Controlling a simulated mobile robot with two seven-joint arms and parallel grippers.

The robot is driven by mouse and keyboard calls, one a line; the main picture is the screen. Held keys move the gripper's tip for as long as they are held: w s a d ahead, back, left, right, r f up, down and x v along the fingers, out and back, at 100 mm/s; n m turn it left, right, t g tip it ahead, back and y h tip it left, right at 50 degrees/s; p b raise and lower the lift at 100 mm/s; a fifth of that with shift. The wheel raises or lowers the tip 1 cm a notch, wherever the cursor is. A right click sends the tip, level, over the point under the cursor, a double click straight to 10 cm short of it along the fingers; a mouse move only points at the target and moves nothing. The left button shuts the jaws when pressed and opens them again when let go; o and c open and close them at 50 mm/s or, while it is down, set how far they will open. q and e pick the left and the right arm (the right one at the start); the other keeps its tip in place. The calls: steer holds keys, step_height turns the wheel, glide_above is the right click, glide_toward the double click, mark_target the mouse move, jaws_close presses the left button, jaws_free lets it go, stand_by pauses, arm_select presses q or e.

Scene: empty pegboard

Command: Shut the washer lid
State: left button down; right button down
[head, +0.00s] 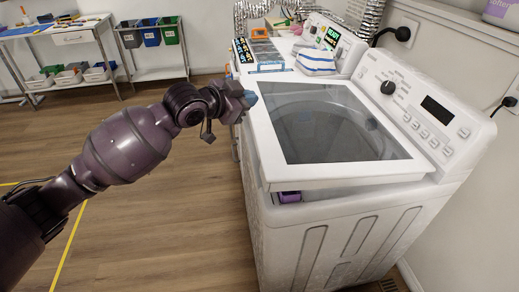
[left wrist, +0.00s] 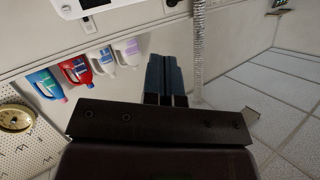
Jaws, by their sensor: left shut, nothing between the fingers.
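The washer (head: 330,235) is white and stands at the right in the head view. Its lid (head: 405,160), a white frame around a dark glass pane (head: 330,122), lies low over the top. A gap shows under the lid's near edge, so it is slightly raised. My left gripper (head: 249,99) is at the lid's far left corner in the head view; I cannot tell whether it touches. In the left wrist view its blue fingers (left wrist: 166,78) are together with nothing between them. My right gripper is not in view.
The washer's control panel (head: 425,110) rises along its right side. A second machine with a striped cloth (head: 317,62) stands beyond. A purple item (head: 290,197) shows in the gap. Several detergent bottles (left wrist: 103,60) line a shelf.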

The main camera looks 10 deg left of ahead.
arm_select(q)
step_height(320, 180, up, 3)
steer(key=g, duration=0.1)
steer(key=m+g+y+p, duration=0.2)
steer(key=g, duration=0.6)
glide_above(268, 162)
steer(key=a, duration=0.2)
steer(key=f, duration=1.3)
steer(key=shift+s+d+f, duration=0.2)
steer(key=shift+s+f, duration=0.05)
steer(key=shift+s, duration=0.15)
step_height(268, 162, down, 2)
steer(key=shift+a+f, duration=0.15)
steer(key=shift+s+a+f, duration=0.1)
steer(key=shift+f, duration=0.75)
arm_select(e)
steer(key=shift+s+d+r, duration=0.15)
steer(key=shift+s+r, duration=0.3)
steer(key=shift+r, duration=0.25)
